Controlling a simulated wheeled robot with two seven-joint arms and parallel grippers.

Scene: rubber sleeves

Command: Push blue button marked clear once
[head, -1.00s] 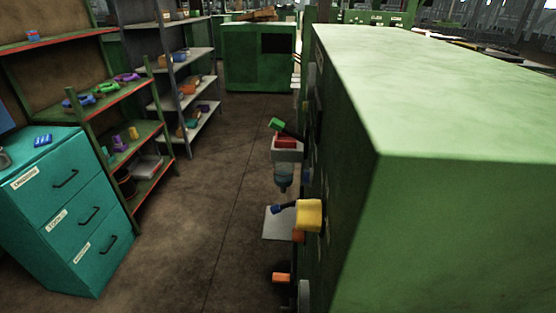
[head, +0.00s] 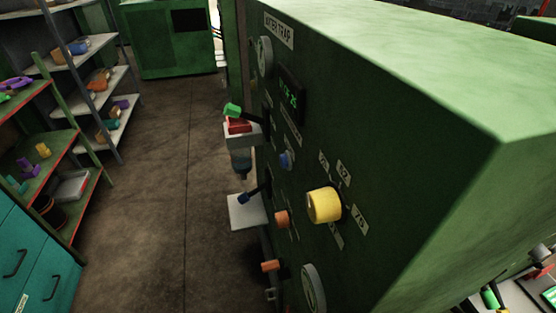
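A round blue knob or button (head: 287,160) sits on the front face of the green machine (head: 400,150), left of the large yellow knob (head: 324,205). A small label (head: 291,132) lies above it; its text is too small to read. I cannot tell from any lettering which blue part is marked clear.
The panel also carries a green-lit display (head: 289,98), orange knobs (head: 282,219) and a gauge (head: 313,287). A red box and green-ended lever (head: 232,110) project from its side. The aisle floor (head: 160,200) is clear. Shelves (head: 90,80) and a teal cabinet (head: 35,260) stand left.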

